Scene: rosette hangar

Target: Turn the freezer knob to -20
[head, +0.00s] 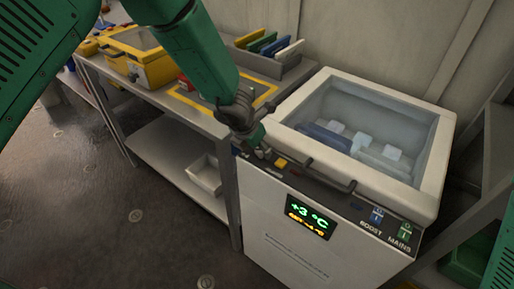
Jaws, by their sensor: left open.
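The white chest freezer (300,250) stands at the right with its top open and pale and blue packs inside. Its front display (311,217) reads +3 °C in green, with a smaller orange line below that I cannot read surely. My left gripper (258,147) is open at the left end of the freezer's dark control strip. The knob is not clearly visible; the gripper may hide it. A small orange-yellow part (282,163) shows just right of the fingers. I cannot tell whether the fingers touch anything. My right gripper is out of view.
A dark handle bar (325,178) runs along the strip. BOOST (376,216) and MAINS (404,231) switches sit at its right end. A metal bench (205,122) stands left, with a yellow case (140,58) and a rack of coloured panels (268,45).

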